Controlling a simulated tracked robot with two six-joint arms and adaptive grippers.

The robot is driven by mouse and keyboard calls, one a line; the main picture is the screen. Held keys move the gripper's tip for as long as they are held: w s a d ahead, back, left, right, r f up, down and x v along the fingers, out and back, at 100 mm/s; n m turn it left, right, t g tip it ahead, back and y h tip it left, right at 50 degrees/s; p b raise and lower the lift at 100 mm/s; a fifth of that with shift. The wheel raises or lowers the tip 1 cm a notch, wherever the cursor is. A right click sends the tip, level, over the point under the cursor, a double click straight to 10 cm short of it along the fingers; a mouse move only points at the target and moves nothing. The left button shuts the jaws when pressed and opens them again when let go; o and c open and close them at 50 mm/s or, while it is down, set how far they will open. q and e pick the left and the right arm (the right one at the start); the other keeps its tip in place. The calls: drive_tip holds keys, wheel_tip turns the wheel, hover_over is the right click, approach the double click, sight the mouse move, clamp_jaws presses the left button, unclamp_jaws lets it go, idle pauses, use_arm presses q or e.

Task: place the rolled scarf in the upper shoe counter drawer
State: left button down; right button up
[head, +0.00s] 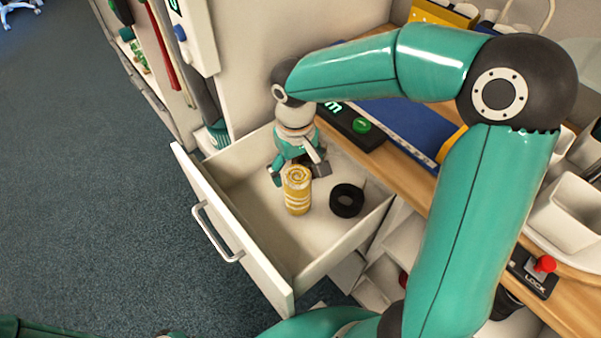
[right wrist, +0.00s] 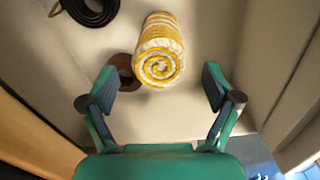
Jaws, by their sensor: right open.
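The rolled scarf (head: 298,192), yellow and white with a spiral end, is inside the pulled-out white drawer (head: 232,222). In the right wrist view the scarf (right wrist: 160,52) shows its spiral end towards the camera, ahead of the fingers. My right gripper (head: 298,173) reaches down into the drawer close to the scarf. In the right wrist view its two fingers (right wrist: 159,88) are spread wide, with a gap between them and the scarf. I cannot tell whether the scarf rests fully on the drawer floor. My left gripper does not show.
A black ring-shaped roll (head: 347,200) lies in the drawer right of the scarf. A brown ring (right wrist: 124,72) lies beside the scarf in the right wrist view. The wooden counter (head: 405,172) is above the drawer, with a blue flat item (head: 405,122). Open floor lies left.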

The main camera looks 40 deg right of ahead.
wheel_tip(320, 180, up, 8)
drive_tip(key=p, duration=0.1)
drive_tip(key=shift+f, duration=0.2)
drive_tip(key=shift+a, duration=0.1)
idle(0.3)
